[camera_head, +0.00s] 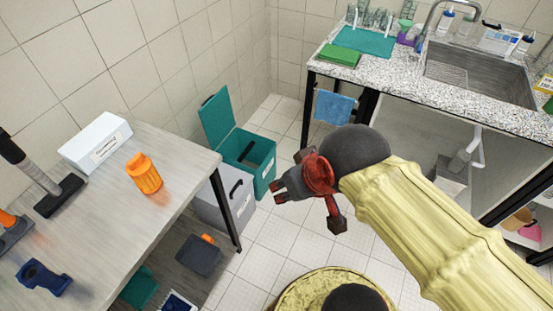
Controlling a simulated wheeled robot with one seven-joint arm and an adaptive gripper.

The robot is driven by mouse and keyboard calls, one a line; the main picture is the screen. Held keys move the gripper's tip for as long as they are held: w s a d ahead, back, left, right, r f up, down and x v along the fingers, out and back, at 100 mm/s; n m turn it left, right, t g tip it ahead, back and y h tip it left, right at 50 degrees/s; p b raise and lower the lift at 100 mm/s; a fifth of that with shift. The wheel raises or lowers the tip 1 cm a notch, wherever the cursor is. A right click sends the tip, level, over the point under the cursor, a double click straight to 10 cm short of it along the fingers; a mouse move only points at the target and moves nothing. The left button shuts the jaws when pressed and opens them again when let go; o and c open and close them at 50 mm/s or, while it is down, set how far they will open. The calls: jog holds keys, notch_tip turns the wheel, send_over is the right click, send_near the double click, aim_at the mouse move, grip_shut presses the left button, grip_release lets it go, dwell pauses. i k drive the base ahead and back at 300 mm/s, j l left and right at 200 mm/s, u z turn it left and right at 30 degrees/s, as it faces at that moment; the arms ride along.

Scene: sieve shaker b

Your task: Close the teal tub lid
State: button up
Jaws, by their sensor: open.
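The teal tub (262,172) stands on the floor in the corner, between the left table and the sink counter. Its teal lid (215,117) stands upright at the tub's far left side, so the tub is open. A dark object (248,151) shows inside the tub. My gripper (278,187) is open and empty, to the right of and below the tub in the picture. It points left, and no contact with the tub or lid shows.
A grey tub (228,205) stands before the teal one. The left table (110,215) holds an orange bottle (144,174) and a white box (95,143). The sink counter (400,75) is at the right, with a blue cloth (335,106) hanging below it. Tiled floor (272,235) between is clear.

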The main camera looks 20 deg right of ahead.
aim_at(216, 115)
jog(key=z, duration=0.2)
jog(key=i+l, duration=0.2)
jog(key=i, duration=0.45)
jog(key=i+l+z, duration=0.1)
jog(key=i, duration=0.5)
jog(key=i+l, duration=0.2)
jog(key=i, duration=0.45)
